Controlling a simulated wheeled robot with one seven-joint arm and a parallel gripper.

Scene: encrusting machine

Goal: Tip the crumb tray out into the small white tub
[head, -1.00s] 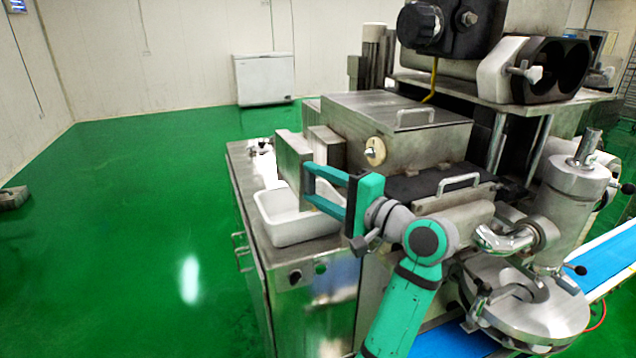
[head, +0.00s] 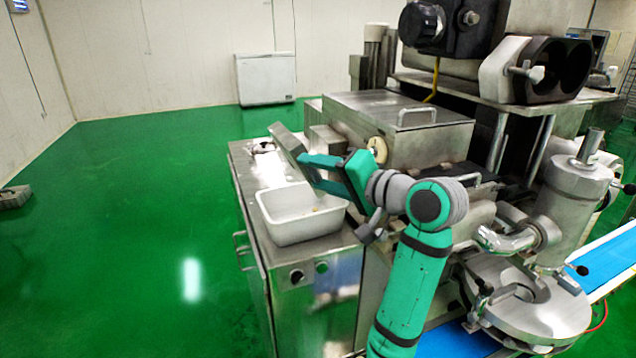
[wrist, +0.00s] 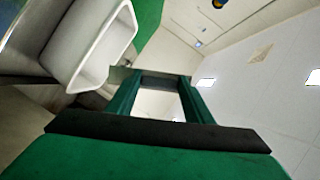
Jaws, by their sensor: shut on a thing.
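The crumb tray (head: 287,146) is a grey metal slab-like tray, held steeply tilted just behind and above the tub in the head view. My gripper (head: 306,169) is shut on its near side, with the green fingers reaching left. In the wrist view, only a thin metal edge of the tray (wrist: 150,74) shows at the fingertips; its inside is hidden. The small white tub (head: 292,236) stands upright on the steel top, below my gripper. The tub (wrist: 98,48) also shows at upper left in the wrist view.
The steel cabinet top (head: 240,165) carries the tub near its front edge. The machine's metal box (head: 400,130) with a handle stands close behind my wrist. A round-bodied machine part (head: 570,210) and blue belt (head: 610,260) lie right.

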